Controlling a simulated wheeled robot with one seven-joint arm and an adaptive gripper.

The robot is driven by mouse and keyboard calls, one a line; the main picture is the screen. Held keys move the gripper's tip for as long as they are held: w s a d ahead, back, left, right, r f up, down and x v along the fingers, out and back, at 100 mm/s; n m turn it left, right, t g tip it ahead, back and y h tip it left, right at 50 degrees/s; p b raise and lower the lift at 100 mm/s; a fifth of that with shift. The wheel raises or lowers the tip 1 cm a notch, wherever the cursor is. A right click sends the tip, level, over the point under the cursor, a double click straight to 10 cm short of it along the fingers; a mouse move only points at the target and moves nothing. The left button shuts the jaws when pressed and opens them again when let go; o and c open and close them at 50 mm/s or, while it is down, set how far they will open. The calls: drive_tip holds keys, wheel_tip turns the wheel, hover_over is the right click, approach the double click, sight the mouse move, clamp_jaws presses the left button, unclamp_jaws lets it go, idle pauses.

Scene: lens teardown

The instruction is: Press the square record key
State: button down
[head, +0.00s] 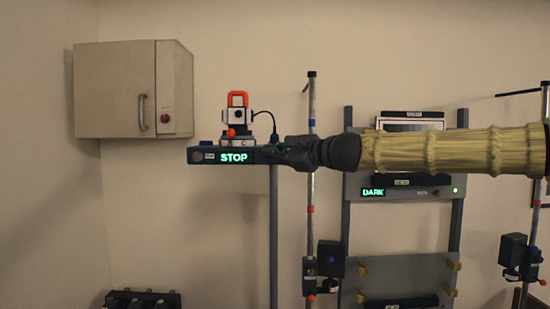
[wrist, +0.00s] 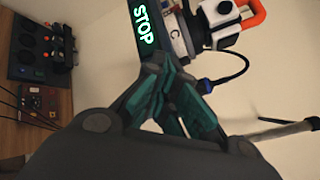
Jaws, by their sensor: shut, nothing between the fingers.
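A dark control bar (head: 222,162) on a stand shows a lit green STOP display (head: 234,157). The display also shows in the wrist view (wrist: 143,25). A dark round knob (head: 197,156) and a small pale label (head: 209,156) sit at the bar's left end. My gripper (head: 270,151) is at the bar's right end; its teal fingers (wrist: 158,66) are shut and empty. In the wrist view the fingertips overlap the bar's end just past the STOP display. I cannot tell whether they touch it. No square key can be made out; my gripper hides that part of the bar.
A white-and-orange instrument (head: 238,115) with a black cable stands on top of the bar, close to my gripper. A pole (head: 311,100) and a rack with a DARK display (head: 373,192) stand behind my arm. A beige wall cabinet (head: 115,90) hangs at the left.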

idle(0.3)
drive_tip(key=shift+s+b, duration=0.35)
drive_tip(key=shift+s, duration=0.5)
drive_tip(key=shift+s, duration=0.1)
drive_tip(key=s+b, duration=0.2)
drive_tip(key=s, duration=0.3)
drive_tip(key=shift+s, duration=0.4)
drive_tip(key=shift+f, duration=0.15)
